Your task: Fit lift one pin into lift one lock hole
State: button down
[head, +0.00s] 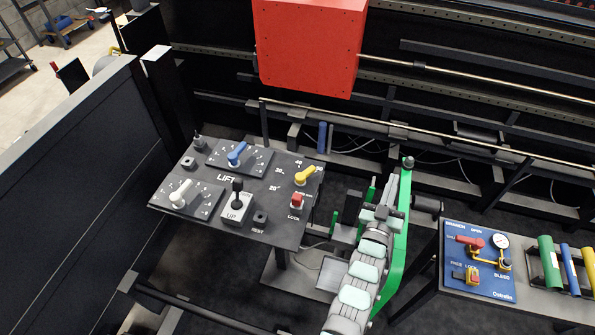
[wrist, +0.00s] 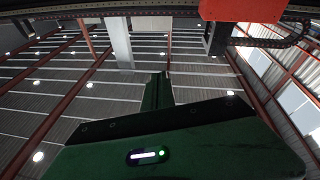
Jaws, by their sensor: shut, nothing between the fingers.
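The lift panel (head: 235,190) is a dark board left of centre in the head view. I cannot tell which piece is the lift one pin, and I cannot make out the lock hole. My gripper (wrist: 157,80) shows in the wrist view as a dark green finger shape, shut and empty, with the ceiling behind it. In the head view, my arm is right of the panel, and the fingertips cannot be made out.
The lift panel also bears a blue handle (head: 237,154), a yellow handle (head: 305,176), a white knob (head: 181,193) and a black lever (head: 237,194). A blue panel (head: 480,284) with red and yellow parts stands at right. A red box (head: 310,45) hangs above on rails.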

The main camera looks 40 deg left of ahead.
jog(key=w+a+f+g+h, duration=0.2)
jog(key=w+a+f+g, duration=0.35)
jog(key=w+a, duration=0.35)
notch_tip(320, 180, up, 4)
jog(key=g+h, duration=0.5)
jog(key=g, duration=1)
send_over(297, 196)
jog(key=shift+f+n+t, duration=0.15)
jog(key=shift+n+t, duration=0.1)
jog(key=shift+n, duration=0.05)
jog(key=shift+s+f, duration=0.1)
jog(key=shift+f, duration=0.05)
notch_tip(297, 196, down, 6)
jog(key=b, duration=0.4)
jog(key=shift+r, duration=0.2)
jog(key=shift+f, duration=0.35)
